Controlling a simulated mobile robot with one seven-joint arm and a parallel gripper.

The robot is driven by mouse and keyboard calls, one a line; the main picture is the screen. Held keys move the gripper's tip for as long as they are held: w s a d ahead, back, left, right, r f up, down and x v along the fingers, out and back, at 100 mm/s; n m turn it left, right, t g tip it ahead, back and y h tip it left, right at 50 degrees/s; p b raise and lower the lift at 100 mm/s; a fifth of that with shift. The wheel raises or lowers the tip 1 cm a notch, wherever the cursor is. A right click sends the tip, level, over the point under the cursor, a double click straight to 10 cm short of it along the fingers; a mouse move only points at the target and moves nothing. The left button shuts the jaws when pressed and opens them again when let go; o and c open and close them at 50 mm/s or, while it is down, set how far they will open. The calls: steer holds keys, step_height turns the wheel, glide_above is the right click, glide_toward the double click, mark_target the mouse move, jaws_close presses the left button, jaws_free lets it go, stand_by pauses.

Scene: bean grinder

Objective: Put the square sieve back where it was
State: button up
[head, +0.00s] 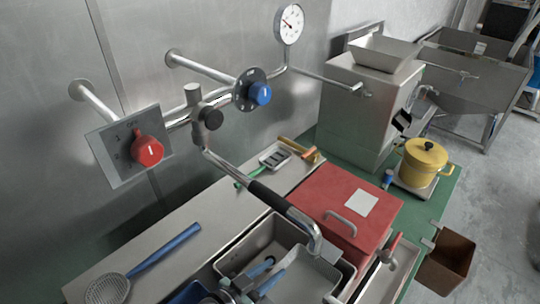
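A light grey perforated square piece (312,276), which looks like the square sieve, is at the bottom centre of the head view, over or in the right part of a grey basin. My gripper (266,275) reaches in from the bottom edge just left of it, with bluish parts near its tip. One of these blue parts may be the sieve's handle; I cannot tell. Whether the fingers are open or closed on it is too small to make out. The near side of the sieve is partly hidden or cut off by the frame.
The grey basin (232,262) sits under a bent tap (312,238). A red box (325,199) stands right behind it. A round skimmer (108,289) with a blue handle lies left on the steel counter. A yellow pot (423,162) stands right.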

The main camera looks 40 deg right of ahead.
steer(key=shift+r+p, duration=0.9)
steer(key=shift+p, duration=0.2)
steer(key=b+v, duration=0.2)
steer(key=v, duration=0.5)
steer(key=shift+a+f, duration=0.2)
steer(key=shift+a, duration=0.05)
